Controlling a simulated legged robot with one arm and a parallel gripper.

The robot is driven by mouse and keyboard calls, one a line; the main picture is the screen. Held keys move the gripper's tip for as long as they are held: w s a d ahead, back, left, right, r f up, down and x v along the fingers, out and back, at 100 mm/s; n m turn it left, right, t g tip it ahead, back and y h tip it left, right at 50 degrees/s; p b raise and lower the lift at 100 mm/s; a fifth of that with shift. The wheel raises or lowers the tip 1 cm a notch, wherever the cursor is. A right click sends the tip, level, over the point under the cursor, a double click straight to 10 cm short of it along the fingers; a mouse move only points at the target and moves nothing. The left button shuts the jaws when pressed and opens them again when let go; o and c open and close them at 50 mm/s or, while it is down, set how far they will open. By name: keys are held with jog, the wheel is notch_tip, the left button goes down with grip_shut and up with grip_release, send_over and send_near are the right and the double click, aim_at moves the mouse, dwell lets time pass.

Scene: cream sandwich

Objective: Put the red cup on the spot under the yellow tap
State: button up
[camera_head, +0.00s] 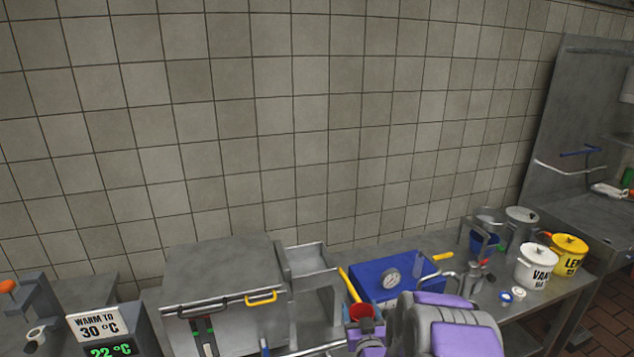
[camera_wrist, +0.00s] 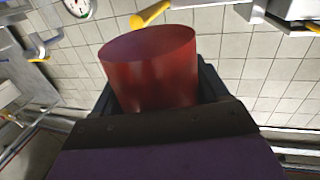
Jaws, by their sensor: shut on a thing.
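The red cup (camera_head: 361,312) is held in my gripper (camera_head: 366,338), low in the middle of the head view. In the wrist view the cup (camera_wrist: 152,75) sits between the two dark fingers of my gripper (camera_wrist: 158,95), which is shut on it. A slanted yellow tube (camera_head: 349,285), which looks like the yellow tap, shows just behind and left of the cup. It also shows close beyond the cup's rim in the wrist view (camera_wrist: 150,17). The cup and the tube look apart in the wrist view. The spot under the tap is not clearly visible.
A blue box (camera_head: 375,270) with a round gauge (camera_head: 391,280) stands right of the tube. A grey lidded box (camera_head: 220,275) stands left. White (camera_head: 536,268) and yellow (camera_head: 568,255) lidded pots stand far right. My arm hides part of the counter.

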jog(key=shift+m+h, duration=0.6)
jog(key=r, duration=0.1)
jog(key=d+r, duration=0.1)
jog(key=r, duration=0.1)
jog(key=d+r, duration=0.1)
jog(key=r, duration=0.1)
jog(key=shift+s+d+r, duration=0.2)
jog(key=shift+s, duration=0.15)
jog(key=shift+f, duration=0.1)
jog(key=s+a+f+n+y, duration=0.1)
jog(key=a+f+y, duration=0.1)
jog(key=f, duration=0.6)
jog(key=s+a+f+n+y, duration=0.1)
jog(key=s+a+f+y, duration=0.1)
jog(key=a+f, duration=0.3)
jog(key=s+a+f+n+g+y, duration=0.1)
jog(key=a+f, duration=0.3)
jog(key=f, duration=0.7)
jog(key=shift+s+f+n+y, duration=0.2)
jog(key=shift+s+n+y, duration=0.15)
jog(key=shift+n+y, duration=0.05)
